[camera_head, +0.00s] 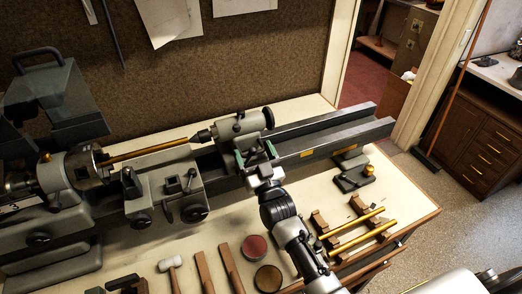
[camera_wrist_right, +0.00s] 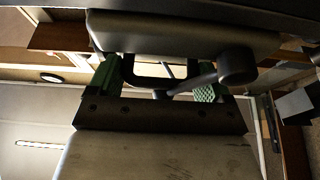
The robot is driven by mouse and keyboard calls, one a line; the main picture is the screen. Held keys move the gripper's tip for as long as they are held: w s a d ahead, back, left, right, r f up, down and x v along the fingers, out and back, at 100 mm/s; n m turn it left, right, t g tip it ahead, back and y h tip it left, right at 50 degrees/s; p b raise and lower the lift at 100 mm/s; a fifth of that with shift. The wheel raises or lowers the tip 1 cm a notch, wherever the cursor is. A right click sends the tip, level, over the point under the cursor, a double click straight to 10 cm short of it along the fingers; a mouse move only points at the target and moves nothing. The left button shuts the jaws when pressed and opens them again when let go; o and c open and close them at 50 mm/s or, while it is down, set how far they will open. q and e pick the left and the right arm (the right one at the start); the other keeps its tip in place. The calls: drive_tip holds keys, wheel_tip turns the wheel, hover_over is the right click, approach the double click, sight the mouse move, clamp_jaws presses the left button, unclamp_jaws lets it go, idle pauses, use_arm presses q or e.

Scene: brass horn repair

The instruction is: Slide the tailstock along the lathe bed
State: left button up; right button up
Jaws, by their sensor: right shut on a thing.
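The grey tailstock (camera_head: 238,126) sits on the lathe bed (camera_head: 330,138), its pointed center facing left. The tip is at or very near the right end of a brass rod (camera_head: 150,151) held in the chuck (camera_head: 88,165); I cannot tell if they touch. My right gripper (camera_head: 255,155) comes from the front with green-padded fingers shut on the lower front of the tailstock. My left gripper is not in view.
The bed is bare right of the tailstock. The carriage (camera_head: 165,185) stands to its left. On the bench in front lie brass tubes on wooden blocks (camera_head: 352,232), round tins (camera_head: 268,278), wooden strips (camera_head: 231,268) and a mallet (camera_head: 170,264). A small dark stand (camera_head: 353,178) sits by the bed's right end.

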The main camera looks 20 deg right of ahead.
drive_tip(key=o, duration=1)
drive_tip(key=shift+c, duration=0.2)
drive_tip(key=a+b+v, duration=0.1)
drive_tip(key=b+v, duration=0.2)
drive_tip(key=v, duration=0.8)
drive_tip(key=shift+d, duration=0.45)
